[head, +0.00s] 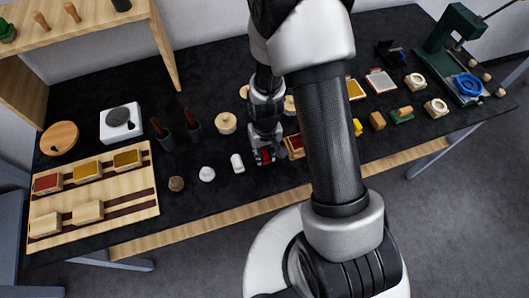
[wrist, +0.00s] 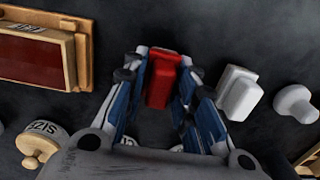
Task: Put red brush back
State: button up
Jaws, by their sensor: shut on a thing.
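My gripper (wrist: 165,95) is shut on a small red block-like piece, taken to be the red brush (wrist: 163,80), held between the blue-padded fingers. In the head view, my gripper (head: 264,157) is low over the dark table, with a little red showing between the fingers. My arm partly covers that area. Whether the red piece touches the table is unclear. A wooden-framed red tray (wrist: 38,55) lies left of the gripper in the wrist view; in the head view it (head: 295,145) is partly behind my arm.
White pieces (head: 237,163) (head: 207,174) lie left of my gripper. A wooden board (head: 149,190) with coloured and plain blocks is at far left. Dark cups (head: 194,129) hold reddish handles. A green press (head: 451,40) is at far right.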

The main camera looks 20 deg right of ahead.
jog(key=shift+f, duration=0.15)
jog(key=o, duration=1)
jog(key=shift+r, duration=0.2)
notch_tip(320, 180, up, 12)
jog(key=p, duration=0.3)
notch_tip(320, 180, up, 14)
jog(key=t, duration=0.2)
send_over(265, 151)
jog(key=s, duration=0.3)
jog(key=s+r+t, duration=0.1)
jog(key=s+r, duration=0.4)
jog(key=s, duration=0.1)
jog(key=s+r+t, duration=0.1)
jog(key=s+r, duration=0.5)
jog(key=shift+t, duration=0.3)
